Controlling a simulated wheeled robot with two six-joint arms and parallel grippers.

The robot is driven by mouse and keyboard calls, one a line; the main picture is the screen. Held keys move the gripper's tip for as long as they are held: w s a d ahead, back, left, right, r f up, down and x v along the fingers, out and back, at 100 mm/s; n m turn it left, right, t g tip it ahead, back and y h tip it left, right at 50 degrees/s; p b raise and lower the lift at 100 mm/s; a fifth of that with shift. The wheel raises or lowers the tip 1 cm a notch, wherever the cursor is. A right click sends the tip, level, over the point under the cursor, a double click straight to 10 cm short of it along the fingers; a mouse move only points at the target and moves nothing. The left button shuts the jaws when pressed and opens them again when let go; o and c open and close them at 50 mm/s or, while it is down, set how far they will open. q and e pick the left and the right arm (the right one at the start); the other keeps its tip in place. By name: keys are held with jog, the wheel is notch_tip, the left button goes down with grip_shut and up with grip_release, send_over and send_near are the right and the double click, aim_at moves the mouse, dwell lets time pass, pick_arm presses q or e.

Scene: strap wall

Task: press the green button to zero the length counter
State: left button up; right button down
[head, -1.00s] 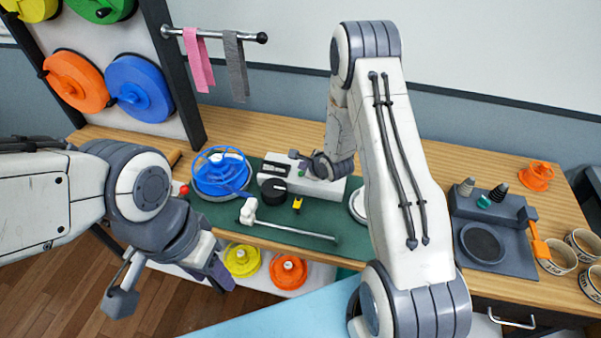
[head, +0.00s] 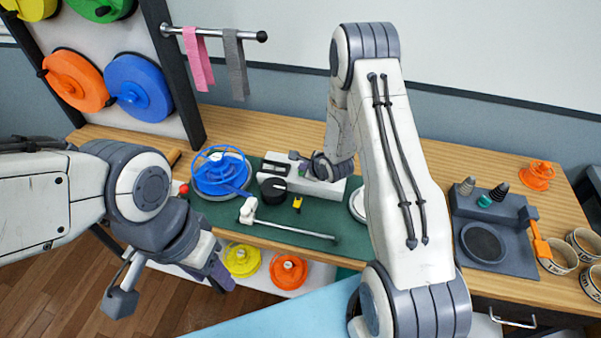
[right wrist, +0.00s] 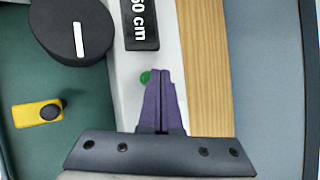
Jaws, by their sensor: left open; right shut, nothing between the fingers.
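The length counter (head: 277,168) is a white box with a dark display on the green mat. In the right wrist view its display (right wrist: 142,24) reads "60 cm" as far as it shows. The green button (right wrist: 145,77) is on the white top beside the display, partly hidden by my right fingertips. My right gripper (right wrist: 160,73) is shut and empty, its purple fingertips over or at the button; I cannot tell whether they touch it. It also shows in the head view (head: 301,168). My left gripper (head: 172,281) is open and empty, in front of the bench at the left.
A black knob (right wrist: 72,30) and a yellow piece (right wrist: 38,113) lie beside the counter. A blue reel (head: 220,173) stands left of it, and a metal rod (head: 295,231) lies in front. Cups and a grey tray (head: 497,255) are at the right.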

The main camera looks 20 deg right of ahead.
jog(key=shift+f+b, duration=0.35)
jog(key=shift+f, duration=0.25)
dwell(0.7)
jog(key=shift+r, duration=0.1)
jog(key=shift+r+p, duration=0.85)
jog(key=shift+r, duration=0.1)
notch_tip(320, 180, up, 5)
jog(key=p, duration=0.4)
dwell(0.9)
